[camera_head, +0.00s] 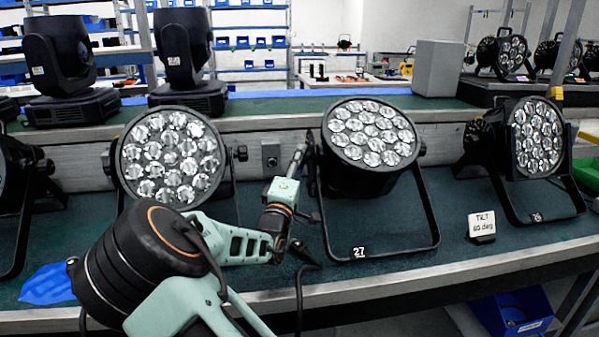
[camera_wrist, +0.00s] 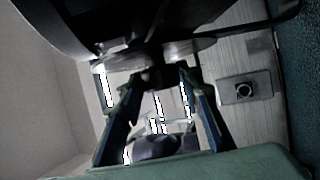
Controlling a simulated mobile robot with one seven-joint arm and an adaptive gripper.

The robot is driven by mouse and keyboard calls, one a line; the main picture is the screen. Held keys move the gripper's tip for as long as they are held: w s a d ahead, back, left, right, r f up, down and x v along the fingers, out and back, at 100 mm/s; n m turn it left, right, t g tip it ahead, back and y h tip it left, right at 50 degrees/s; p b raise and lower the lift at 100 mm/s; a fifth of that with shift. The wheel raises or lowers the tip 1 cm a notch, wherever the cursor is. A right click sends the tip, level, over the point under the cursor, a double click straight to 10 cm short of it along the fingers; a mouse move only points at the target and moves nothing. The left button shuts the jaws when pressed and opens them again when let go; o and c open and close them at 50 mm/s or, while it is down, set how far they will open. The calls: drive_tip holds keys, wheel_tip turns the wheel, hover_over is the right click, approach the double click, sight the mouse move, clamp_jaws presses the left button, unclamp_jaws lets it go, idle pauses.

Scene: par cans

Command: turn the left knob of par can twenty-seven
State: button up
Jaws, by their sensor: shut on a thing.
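Par can twenty-seven (camera_head: 371,135) is the black lamp with a round face of several clear lenses, tilted upward in its floor bracket. Its label "27" (camera_head: 359,252) is on the bracket's front bar. My gripper (camera_head: 302,158) is at the left side of this can, where the bracket meets the body; the left knob is hidden there in the head view. In the wrist view, the two fingers of my gripper (camera_wrist: 157,88) are shut on the dark left knob (camera_wrist: 153,74), one on each side. The can's dark body (camera_wrist: 95,25) fills the top of that view.
Another par can (camera_head: 172,158) stands close on the left, and par can 26 (camera_head: 537,138) stands on the right. A small sign reading "TILT 60 deg" (camera_head: 482,226) stands on the green bench. A grey wall box (camera_head: 271,157) is behind my gripper. A blue cloth (camera_head: 47,285) lies at left.

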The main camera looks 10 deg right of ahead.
drive_tip(key=shift+f+m+t+h+b, duration=0.3)
drive_tip(key=shift+m+t+h+b, duration=0.15)
drive_tip(key=shift+b, duration=0.5)
drive_tip(key=shift+r, duration=0.15)
drive_tip(key=o, duration=1.2)
drive_tip(key=shift+c, duration=0.2)
drive_tip(key=s+a+f, duration=0.1)
drive_tip(key=s+a, duration=0.2)
drive_tip(key=s, duration=0.4)
drive_tip(key=s+a+f, duration=0.1)
drive_tip(key=s+a, duration=0.3)
drive_tip(key=s, duration=0.3)
drive_tip(key=shift+s+a, duration=0.15)
drive_tip(key=shift+s, duration=0.25)
